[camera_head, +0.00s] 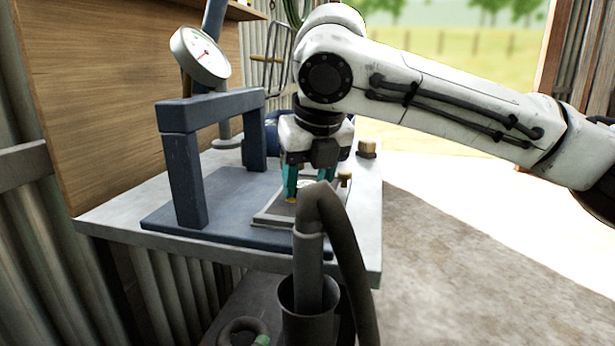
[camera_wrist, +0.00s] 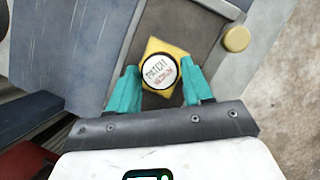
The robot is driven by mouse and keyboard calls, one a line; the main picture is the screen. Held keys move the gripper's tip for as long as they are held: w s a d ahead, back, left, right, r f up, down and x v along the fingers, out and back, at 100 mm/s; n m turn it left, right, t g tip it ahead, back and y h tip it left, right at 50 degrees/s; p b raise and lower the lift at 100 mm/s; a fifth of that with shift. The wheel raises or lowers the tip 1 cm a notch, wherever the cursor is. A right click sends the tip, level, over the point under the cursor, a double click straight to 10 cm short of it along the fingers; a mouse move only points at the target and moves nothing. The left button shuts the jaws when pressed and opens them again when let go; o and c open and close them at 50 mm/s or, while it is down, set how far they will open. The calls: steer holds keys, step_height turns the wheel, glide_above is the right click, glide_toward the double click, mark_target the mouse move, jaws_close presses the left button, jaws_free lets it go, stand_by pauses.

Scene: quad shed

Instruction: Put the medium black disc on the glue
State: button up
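In the wrist view, a round disc (camera_wrist: 158,71) with a black rim and a white face lettered "PATCH" is over a yellow square piece (camera_wrist: 155,47). I cannot tell whether the yellow piece is the glue, or whether the disc rests on it. My gripper (camera_wrist: 161,80) has one teal finger on each side of the disc. The fingers are apart and close to its rim; whether they touch it is unclear. In the head view, my gripper (camera_head: 306,184) points down at a grey plate (camera_head: 268,217) on the bench. The disc is not clear there.
A brass knob (camera_wrist: 236,38) is to the right in the wrist view. A dark hose (camera_head: 310,255) rises in front of the bench (camera_head: 110,217). A small brass-topped object (camera_head: 367,148) stands behind.

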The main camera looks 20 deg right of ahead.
steer(key=o, duration=0.3)
steer(key=shift+o, duration=0.2)
steer(key=shift+r, duration=0.15)
steer(key=p+v, duration=0.4)
steer(key=v, duration=0.8)
